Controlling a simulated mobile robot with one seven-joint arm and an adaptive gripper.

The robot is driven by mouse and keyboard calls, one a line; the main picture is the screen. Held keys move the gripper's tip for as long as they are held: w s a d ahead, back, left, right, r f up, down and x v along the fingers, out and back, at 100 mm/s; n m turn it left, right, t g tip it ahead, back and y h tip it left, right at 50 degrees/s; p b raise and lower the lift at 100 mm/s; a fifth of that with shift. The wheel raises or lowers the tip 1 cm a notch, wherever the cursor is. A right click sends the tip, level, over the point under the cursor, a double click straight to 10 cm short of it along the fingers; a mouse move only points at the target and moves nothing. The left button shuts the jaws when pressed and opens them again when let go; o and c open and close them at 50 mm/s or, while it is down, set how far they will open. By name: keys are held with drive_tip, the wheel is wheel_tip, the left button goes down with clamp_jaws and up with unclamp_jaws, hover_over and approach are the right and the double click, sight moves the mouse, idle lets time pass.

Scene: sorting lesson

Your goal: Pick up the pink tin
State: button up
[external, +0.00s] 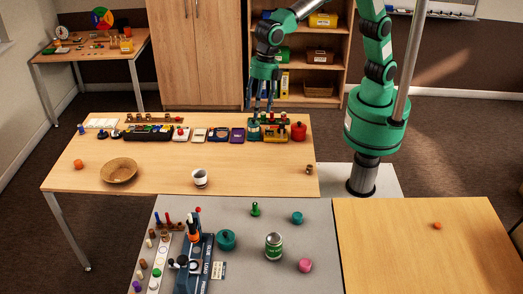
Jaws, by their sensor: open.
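A small round pink tin (305,265) stands on the grey table at the front, right of the green can (274,246). My gripper (263,104) is open, with its fingers pointing down over the back right part of the wooden table. It is far from the pink tin, and nothing shows between its fingers. A red tin (298,132) stands on the wooden table just right of the gripper.
A teal pot (226,240), a teal tin (297,217) and a green pawn-like piece (255,209) stand near the green can. A white cup (200,178) and a wooden bowl (118,170) are on the wooden table. The right table (420,250) is mostly clear.

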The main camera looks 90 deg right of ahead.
drive_tip(key=s+a+f+n, duration=0.1)
drive_tip(key=a+f+n, duration=0.1)
drive_tip(key=a+f, duration=0.3)
drive_tip(key=s+a+f+n, duration=0.1)
drive_tip(key=a+f+n, duration=0.1)
drive_tip(key=a, duration=0.5)
drive_tip(key=n+g+h+p, duration=0.1)
drive_tip(key=n+g+p, duration=0.1)
drive_tip(key=n, duration=0.8)
hover_over(305, 262)
wheel_tip(305, 262, down, 25)
drive_tip(key=shift+w+r, duration=0.1)
drive_tip(key=shift+w, duration=0.05)
drive_tip(key=shift+f+b, duration=0.7)
drive_tip(key=shift+f, duration=3.65)
drive_tip(key=shift+f, duration=0.1)
